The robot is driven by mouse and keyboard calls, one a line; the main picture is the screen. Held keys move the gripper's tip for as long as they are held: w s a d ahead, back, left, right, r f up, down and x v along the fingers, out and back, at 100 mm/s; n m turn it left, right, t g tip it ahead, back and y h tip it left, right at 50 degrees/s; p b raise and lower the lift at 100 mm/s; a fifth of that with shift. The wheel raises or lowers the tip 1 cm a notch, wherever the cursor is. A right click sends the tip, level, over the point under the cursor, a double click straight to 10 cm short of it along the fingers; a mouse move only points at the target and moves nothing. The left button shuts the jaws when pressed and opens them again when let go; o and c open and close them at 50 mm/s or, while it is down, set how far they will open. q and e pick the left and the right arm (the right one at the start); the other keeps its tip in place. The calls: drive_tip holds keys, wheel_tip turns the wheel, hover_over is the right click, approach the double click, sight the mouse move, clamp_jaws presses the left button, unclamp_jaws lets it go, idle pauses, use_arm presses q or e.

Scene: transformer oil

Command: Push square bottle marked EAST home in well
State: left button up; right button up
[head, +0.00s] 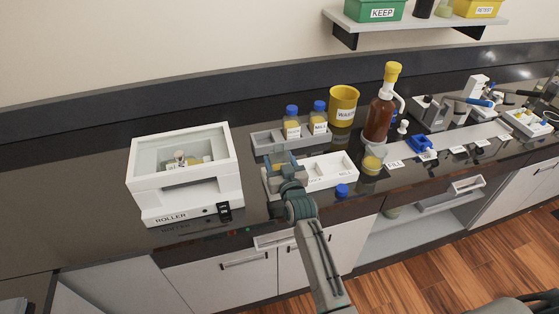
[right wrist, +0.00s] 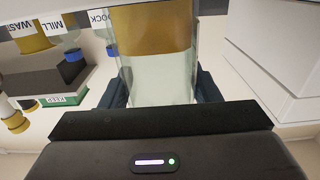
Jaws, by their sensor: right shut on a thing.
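My right gripper (head: 283,170) is low over the left end of a white tray (head: 345,178) with wells. In the right wrist view its fingers (right wrist: 160,92) are shut on a clear square bottle (right wrist: 158,80) with amber oil in it. In the head view the gripper mostly hides that bottle. No EAST mark can be read on it, and I cannot tell whether its base is seated in a well. My left gripper is not in view.
A white roller machine (head: 165,205) stands to the left. Behind the tray, a grey rack (head: 265,143) holds two blue-capped bottles (head: 292,130). A yellow waste cup (head: 343,107) and brown pump bottle (head: 378,118) stand behind right. A blue cap (head: 341,190) lies at the tray's front.

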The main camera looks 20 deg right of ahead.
drive_tip(key=shift+f+b, duration=0.45)
drive_tip(key=shift+f, duration=0.2)
drive_tip(key=o, duration=1.7)
drive_tip(key=shift+f, duration=0.1)
drive_tip(key=s+b, duration=0.4)
drive_tip(key=s, duration=0.6)
drive_tip(key=shift+d, duration=0.1)
drive_tip(key=shift+s, duration=0.45)
